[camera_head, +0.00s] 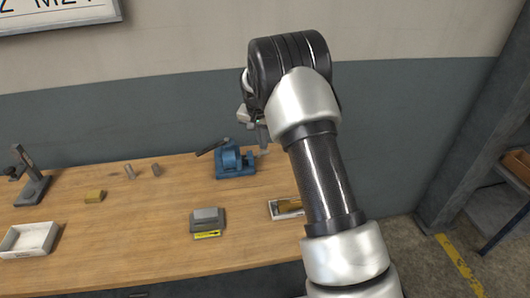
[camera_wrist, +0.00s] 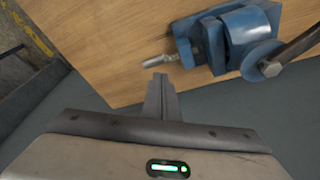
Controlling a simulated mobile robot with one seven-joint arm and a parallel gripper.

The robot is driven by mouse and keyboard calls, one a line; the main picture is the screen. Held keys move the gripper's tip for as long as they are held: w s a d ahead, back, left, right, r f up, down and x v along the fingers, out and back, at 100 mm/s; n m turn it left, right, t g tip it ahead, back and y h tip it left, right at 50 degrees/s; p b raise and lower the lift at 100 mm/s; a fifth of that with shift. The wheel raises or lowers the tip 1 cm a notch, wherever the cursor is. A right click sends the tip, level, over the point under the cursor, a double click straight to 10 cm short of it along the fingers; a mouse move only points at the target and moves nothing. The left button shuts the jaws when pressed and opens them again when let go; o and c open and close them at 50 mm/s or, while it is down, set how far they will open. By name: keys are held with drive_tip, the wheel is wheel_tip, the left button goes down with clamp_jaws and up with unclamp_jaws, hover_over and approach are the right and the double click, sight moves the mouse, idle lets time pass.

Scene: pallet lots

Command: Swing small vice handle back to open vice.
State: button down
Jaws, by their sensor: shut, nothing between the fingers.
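The small blue vice (camera_head: 235,163) stands on the wooden workbench toward its back right. Its dark handle (camera_head: 211,147) sticks out to the upper left in the head view. In the wrist view the blue vice (camera_wrist: 235,38) is at the upper right, with the dark handle (camera_wrist: 300,45) running off the right edge from a round blue hub. A metal rod (camera_wrist: 160,61) sticks out of its left side. My gripper (camera_wrist: 161,80) is shut and empty, its fingertips close to the rod; I cannot tell whether they touch it.
The workbench (camera_head: 130,220) also holds a grey block on a dark base (camera_head: 207,220), a white tray (camera_head: 30,239), a brass block (camera_head: 94,196), two small grey cylinders (camera_head: 155,170) and a dark stand (camera_head: 32,185). Another tray (camera_head: 273,210) is partly behind my arm. The wall is close behind.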

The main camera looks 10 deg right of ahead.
sight(264, 152)
drive_tip(key=shift+f, duration=0.25)
drive_tip(key=shift+b+x, duration=0.65)
drive_tip(key=shift+x, duration=0.15)
drive_tip(key=shift+s+a+f, duration=0.1)
drive_tip(key=shift+s+a, duration=0.05)
drive_tip(key=shift+s, duration=0.6)
idle(0.7)
drive_tip(key=shift+s+f+b, duration=0.3)
drive_tip(key=shift+s+b, duration=0.15)
drive_tip(key=shift+b, duration=0.1)
idle(1.1)
drive_tip(key=shift+w, duration=0.15)
drive_tip(key=shift+w, duration=0.65)
drive_tip(key=shift+r, duration=0.1)
drive_tip(key=w+d+p+v, duration=0.1)
drive_tip(key=p+v, duration=0.4)
drive_tip(key=v, duration=0.3)
drive_tip(key=shift+w+r+p, duration=0.3)
drive_tip(key=shift+r, duration=0.25)
